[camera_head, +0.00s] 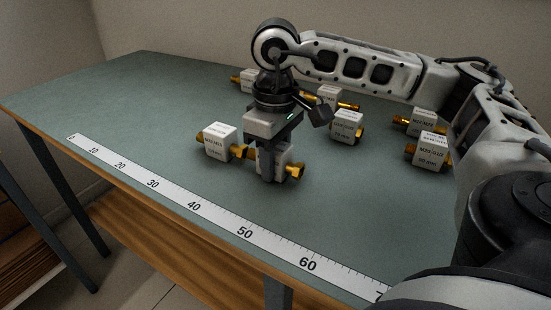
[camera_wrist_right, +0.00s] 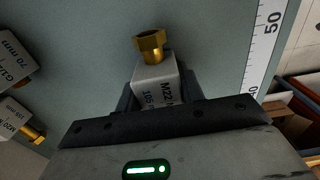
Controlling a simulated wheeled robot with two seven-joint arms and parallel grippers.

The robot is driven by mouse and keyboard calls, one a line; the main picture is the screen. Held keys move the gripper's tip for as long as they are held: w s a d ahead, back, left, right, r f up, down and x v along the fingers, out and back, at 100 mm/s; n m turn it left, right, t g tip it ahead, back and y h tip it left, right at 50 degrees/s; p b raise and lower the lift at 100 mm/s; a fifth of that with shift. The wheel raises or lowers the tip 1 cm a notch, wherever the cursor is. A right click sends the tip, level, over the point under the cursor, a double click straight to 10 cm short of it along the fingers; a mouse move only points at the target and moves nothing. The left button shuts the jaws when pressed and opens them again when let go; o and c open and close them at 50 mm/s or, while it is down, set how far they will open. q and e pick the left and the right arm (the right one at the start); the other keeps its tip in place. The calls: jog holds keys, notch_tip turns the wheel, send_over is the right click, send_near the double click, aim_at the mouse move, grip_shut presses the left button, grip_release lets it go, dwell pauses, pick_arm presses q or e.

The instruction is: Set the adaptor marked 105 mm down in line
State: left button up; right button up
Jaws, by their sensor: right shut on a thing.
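The adaptor marked 105 mm (camera_head: 288,164) is a white block with brass ends. It also shows in the right wrist view (camera_wrist_right: 153,82), with "M22" and "105" readable and a brass hex end pointing away. My right gripper (camera_head: 269,172) points down and is shut on this block, its fingers on both sides and covering part of it. The block is at or very near the table top; I cannot tell if it touches. Another white adaptor (camera_head: 219,141) stands just to its left, its brass end close to the held one. My left gripper is not in view.
A printed ruler strip (camera_head: 190,203) runs along the front edge of the green table (camera_head: 110,100). More adaptors stand behind and right, including one behind the gripper (camera_head: 347,124) and two at the right (camera_head: 430,150). The table is clear at far left and front right of the gripper.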

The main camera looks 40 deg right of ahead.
jog(key=shift+f, duration=0.2)
jog(key=o, duration=1.1)
jog(key=shift+c, duration=0.2)
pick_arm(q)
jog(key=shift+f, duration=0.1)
pick_arm(e)
jog(key=shift+r, duration=0.15)
jog(key=shift+r, duration=0.25)
notch_tip(320, 180, up, 12)
jog(key=p, duration=0.3)
jog(key=shift+f, duration=0.25)
jog(key=shift+r, duration=0.1)
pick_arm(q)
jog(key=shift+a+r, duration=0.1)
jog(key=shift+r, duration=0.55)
